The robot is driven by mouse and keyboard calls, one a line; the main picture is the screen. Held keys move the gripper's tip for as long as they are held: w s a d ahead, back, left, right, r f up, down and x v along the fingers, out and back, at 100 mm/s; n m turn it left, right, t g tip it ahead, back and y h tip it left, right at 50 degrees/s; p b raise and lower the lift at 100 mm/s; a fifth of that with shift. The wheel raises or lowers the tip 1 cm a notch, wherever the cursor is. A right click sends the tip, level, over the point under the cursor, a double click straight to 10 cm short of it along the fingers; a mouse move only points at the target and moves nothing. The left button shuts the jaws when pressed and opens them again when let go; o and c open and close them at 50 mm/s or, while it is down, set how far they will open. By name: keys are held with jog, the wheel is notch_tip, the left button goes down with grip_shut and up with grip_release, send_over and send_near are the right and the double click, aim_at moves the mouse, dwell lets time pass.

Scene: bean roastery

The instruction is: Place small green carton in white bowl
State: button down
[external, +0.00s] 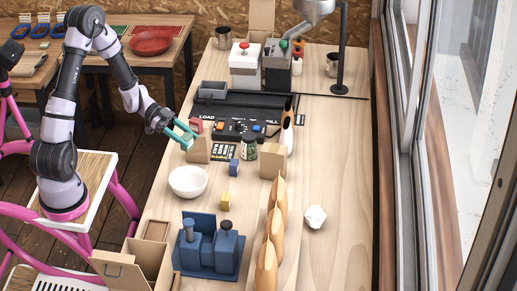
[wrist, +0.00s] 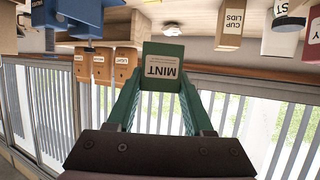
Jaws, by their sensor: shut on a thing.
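The small green carton (wrist: 163,52), labelled MINT, is between the fingers of my gripper (wrist: 162,85) in the wrist view, its label upside down. My gripper (external: 180,132) is shut on the carton, which shows small at the fingertips in the external view (external: 187,142). They are in the air near the left edge of the table. The white bowl (external: 188,181) stands on the table, nearer the camera than the gripper in the external view, and looks empty. I cannot make out the bowl in the wrist view.
A blue carton (external: 234,165) and a yellow carton (external: 225,201) stand right of the bowl. A blue caddy (external: 211,250) is in front of it. A red carton (external: 196,126) and a brown box (external: 199,150) are close to my gripper. A dark jar (external: 249,148) stands farther right.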

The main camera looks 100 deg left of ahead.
send_over(190, 184)
notch_tip(190, 184, down, 12)
jog(key=shift+f, duration=0.25)
jog(key=shift+f, duration=0.3)
jog(key=shift+f, duration=0.3)
jog(key=shift+c, duration=1.4)
grip_release()
